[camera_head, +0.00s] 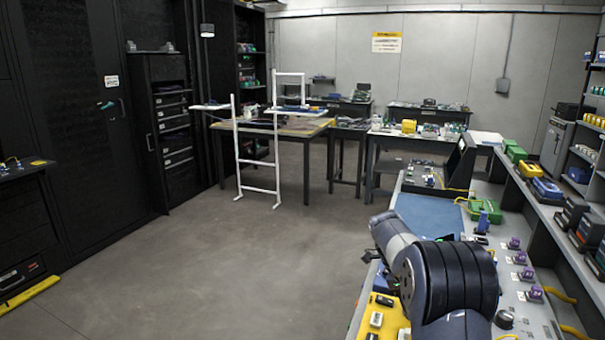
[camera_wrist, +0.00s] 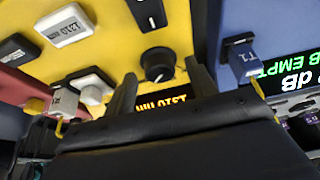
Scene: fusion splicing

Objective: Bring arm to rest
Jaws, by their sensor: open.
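My gripper (camera_wrist: 160,92) shows in the wrist view with its two dark fingers apart and nothing seen between them. Past the fingertips is a yellow instrument panel (camera_wrist: 110,40) with a black knob (camera_wrist: 157,64) and an orange display (camera_wrist: 165,101) reading 1310 nm. I cannot tell how far the fingertips are from the panel. In the head view my arm (camera_head: 440,275) reaches over the near end of the workbench, and its bulk hides the gripper.
A blue panel with a blue block marked T1 (camera_wrist: 240,58) is right of the fingers, beside a green-lettered display (camera_wrist: 288,72). White connector pieces (camera_wrist: 64,26) sit on the yellow panel. Purple-topped fixtures (camera_head: 520,258) line the bench's right.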

